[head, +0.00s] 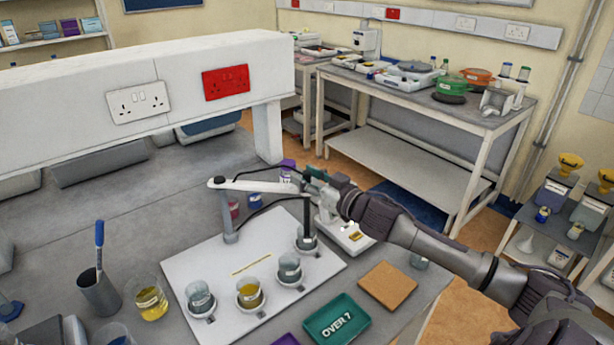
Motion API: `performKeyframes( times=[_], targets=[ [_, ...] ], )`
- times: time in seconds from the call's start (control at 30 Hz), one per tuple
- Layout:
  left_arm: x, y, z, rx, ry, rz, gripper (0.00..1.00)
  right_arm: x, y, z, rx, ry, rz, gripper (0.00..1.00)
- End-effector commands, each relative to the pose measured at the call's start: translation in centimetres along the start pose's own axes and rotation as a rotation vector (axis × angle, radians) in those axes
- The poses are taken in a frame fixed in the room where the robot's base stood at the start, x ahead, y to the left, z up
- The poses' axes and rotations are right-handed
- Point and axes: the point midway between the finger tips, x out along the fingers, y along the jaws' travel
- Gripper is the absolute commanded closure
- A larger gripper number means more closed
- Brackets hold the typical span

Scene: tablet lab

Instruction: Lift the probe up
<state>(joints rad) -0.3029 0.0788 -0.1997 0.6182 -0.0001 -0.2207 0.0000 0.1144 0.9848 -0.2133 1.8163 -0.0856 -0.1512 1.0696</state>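The probe (307,217) is a dark upright rod at the end of a white swing arm (255,186) on a grey post (229,218). Its lower end is in a glass beaker (306,241) at the right of a white board (235,275). My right gripper (306,180) comes in from the right and is at the top of the probe, by the end of the swing arm. Its fingertips overlap the arm's end, so I cannot tell whether they grip. My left gripper is not in view.
Several more beakers stand along the board's front, one with yellow liquid (249,294). A green tray (337,319) marked "OVER 7" and a brown square (388,286) lie in front.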

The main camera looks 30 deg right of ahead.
Motion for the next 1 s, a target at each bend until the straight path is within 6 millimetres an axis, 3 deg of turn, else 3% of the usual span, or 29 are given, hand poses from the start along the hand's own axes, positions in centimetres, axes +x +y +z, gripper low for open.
performKeyframes(
  times=[0.03, 0.23, 0.57, 1.0],
  targets=[
    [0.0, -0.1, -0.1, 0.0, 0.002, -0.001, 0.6, 0.0, 0.0, 0.0, 0.0, 0.0, 0.0, 0.69],
    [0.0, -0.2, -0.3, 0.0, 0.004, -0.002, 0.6, 0.0, 0.0, 0.0, 0.0, 0.0, 0.0, 1.0],
    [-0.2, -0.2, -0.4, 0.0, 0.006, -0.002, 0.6, 0.0, 0.0, -0.2, 0.0, 0.0, 0.0, 1.0],
    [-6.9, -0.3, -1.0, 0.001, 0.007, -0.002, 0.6, 0.0, 0.1, -7.7, 0.0, 0.002, 0.001, 1.0]
  ],
)
